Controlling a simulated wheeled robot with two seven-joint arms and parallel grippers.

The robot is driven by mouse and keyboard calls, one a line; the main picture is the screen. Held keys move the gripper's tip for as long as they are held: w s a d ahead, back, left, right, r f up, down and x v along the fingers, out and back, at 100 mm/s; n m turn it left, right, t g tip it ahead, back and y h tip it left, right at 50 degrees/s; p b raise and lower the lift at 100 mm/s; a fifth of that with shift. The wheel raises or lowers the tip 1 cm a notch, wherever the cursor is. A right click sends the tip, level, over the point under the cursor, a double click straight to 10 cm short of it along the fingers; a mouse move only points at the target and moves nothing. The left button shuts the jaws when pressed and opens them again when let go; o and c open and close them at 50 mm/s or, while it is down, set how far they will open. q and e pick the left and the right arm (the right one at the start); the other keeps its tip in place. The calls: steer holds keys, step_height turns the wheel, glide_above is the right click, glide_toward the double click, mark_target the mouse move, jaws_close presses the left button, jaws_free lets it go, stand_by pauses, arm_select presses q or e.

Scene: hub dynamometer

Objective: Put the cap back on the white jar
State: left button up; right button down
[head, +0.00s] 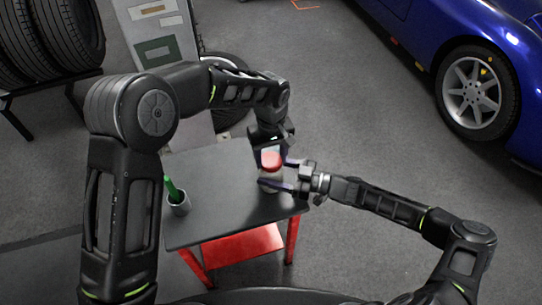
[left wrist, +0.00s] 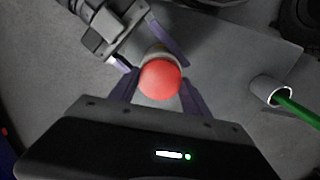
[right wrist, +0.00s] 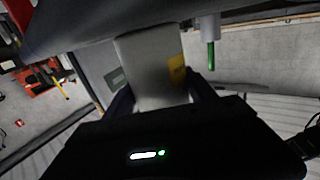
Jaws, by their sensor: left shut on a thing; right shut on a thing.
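The red cap (head: 271,160) is held by my left gripper (head: 268,150), which is shut on it above the front right part of the table. In the left wrist view the cap (left wrist: 161,80) sits between the purple fingers. The white jar (head: 268,180) is directly below the cap, gripped by my right gripper (head: 280,175) coming in from the right. In the right wrist view the jar (right wrist: 147,68), with a yellow patch, fills the space between the fingers. The cap overlaps the jar's top in the views, so I cannot tell whether they touch.
A dark table (head: 225,205) with red legs carries a grey cup (head: 179,205) with a green pen (head: 171,187) at its left. The table's middle is clear. A tyre rack (head: 50,80) stands at the left and a blue car (head: 460,50) at the right.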

arm_select(q)
steer(key=shift+c, duration=0.7)
steer(key=m, duration=1.4)
steer(key=shift+m, duration=0.4)
steer(key=o, duration=1.6)
step_height(320, 180, up, 12)
